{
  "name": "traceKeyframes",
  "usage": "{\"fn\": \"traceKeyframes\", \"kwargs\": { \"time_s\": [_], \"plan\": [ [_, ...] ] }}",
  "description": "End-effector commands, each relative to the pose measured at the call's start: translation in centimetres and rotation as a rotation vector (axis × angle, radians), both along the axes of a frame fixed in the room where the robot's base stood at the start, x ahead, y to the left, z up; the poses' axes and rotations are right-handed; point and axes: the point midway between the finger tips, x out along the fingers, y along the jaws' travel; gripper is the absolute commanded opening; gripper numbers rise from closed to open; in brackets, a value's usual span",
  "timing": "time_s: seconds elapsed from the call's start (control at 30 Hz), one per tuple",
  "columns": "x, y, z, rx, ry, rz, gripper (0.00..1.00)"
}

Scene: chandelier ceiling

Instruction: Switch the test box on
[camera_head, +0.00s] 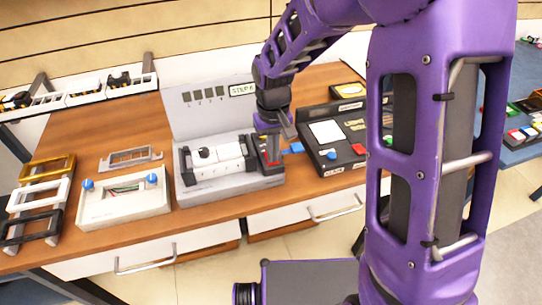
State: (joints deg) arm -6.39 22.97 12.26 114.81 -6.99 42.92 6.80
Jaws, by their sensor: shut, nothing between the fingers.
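What looks like the test box (231,187) is a grey unit on the wooden bench, with an upright back panel (200,125) bearing several dark squares numbered below. A white and black device (215,158) sits in its front. At its right end is a dark part with red on it (272,161), probably the switch. My gripper (271,143) points down right over this part, shut and empty. The fingertips partly cover it, and I cannot tell whether they touch it or which way the switch is set.
Right of the test box lies a black control panel (345,160) with red and blue buttons; a small blue piece (297,147) is close to my gripper. A white open case (122,207) with blue knobs and several coloured frames (46,190) stand left. My purple arm hides the bench's right part.

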Motion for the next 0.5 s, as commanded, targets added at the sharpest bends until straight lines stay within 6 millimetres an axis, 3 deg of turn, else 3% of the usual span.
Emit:
{"fn": "traceKeyframes", "kwargs": {
  "time_s": [0.5],
  "plan": [
    [0.0,0.0,3.3,0.0,0.0,0.0,0.0]
  ]
}}
